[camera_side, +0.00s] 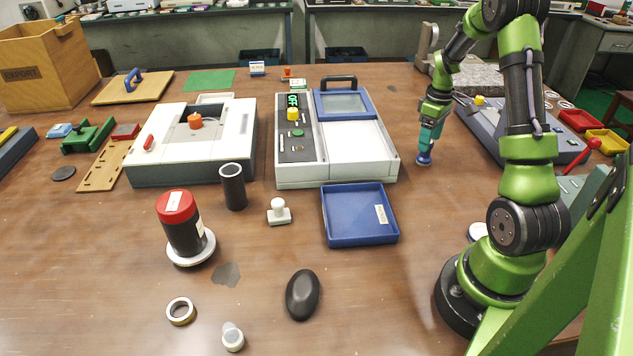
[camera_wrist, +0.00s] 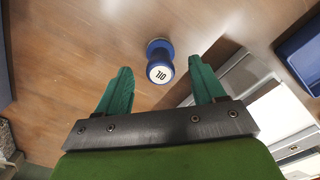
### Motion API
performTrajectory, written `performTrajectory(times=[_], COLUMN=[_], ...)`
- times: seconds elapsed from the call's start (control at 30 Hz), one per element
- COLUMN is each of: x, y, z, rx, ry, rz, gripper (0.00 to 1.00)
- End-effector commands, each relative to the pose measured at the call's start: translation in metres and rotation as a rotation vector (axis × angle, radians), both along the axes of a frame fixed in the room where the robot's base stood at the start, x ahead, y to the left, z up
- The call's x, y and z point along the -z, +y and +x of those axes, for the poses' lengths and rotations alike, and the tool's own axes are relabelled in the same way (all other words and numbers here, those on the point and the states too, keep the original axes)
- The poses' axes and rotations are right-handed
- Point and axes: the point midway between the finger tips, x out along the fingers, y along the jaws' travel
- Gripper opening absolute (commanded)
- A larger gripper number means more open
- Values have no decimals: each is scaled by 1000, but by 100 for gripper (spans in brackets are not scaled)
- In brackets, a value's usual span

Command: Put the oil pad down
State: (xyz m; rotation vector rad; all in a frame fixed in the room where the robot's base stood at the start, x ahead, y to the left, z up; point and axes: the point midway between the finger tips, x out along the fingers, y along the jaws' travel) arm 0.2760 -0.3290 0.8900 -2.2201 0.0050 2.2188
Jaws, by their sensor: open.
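The oil pad (camera_wrist: 160,68) is a small blue knob with a white top marked OIL and a round base. It stands on the brown table, and in the side view the pad (camera_side: 424,159) is right under my gripper (camera_side: 429,142). In the wrist view my gripper (camera_wrist: 161,72) has its two green fingers apart, one on each side of the pad's top, with gaps between them and the knob. My gripper is open and holds nothing. In the side view the fingers partly overlap the upper part of the pad.
A grey and white machine with a blue-framed window (camera_side: 343,103) stands left of my gripper. A blue tray (camera_side: 360,236) lies in front of it. A grey-blue device (camera_side: 487,125) stands close on the right. The table in front of the pad is clear.

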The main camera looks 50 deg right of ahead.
Motion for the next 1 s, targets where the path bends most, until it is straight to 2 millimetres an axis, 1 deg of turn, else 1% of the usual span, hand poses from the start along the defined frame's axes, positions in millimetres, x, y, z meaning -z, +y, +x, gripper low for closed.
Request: performTrajectory(times=[0.03, 0.2, 0.4, 0.47, 0.53, 0.57, 0.67, 0.7, 0.77, 0.8, 0.87, 0.9, 1.0], x=[-13, -45, -65, -72, -85, -92, -121, -133, -149, -158, -170, -176, -186], y=[-1, 0, 1, 8, 26, 37, 90, 116, 155, 181, 218, 242, 292], z=[1, 0, 1, 5, 14, 19, 35, 39, 41, 39, 33, 28, 8], rx=[0, -1, 0, 3, 16, 24, 65, 85, 115, 136, 166, 184, 230], ry=[-5, -3, -4, -15, -48, -67, -159, -202, -264, -306, -364, -401, -481], rz=[-5, -3, -2, -5, -12, -14, -20, -15, 0, 14, 42, 63, 127], gripper=[69, 69, 69, 69, 69, 69, 69, 69, 69, 69, 69, 69, 69])
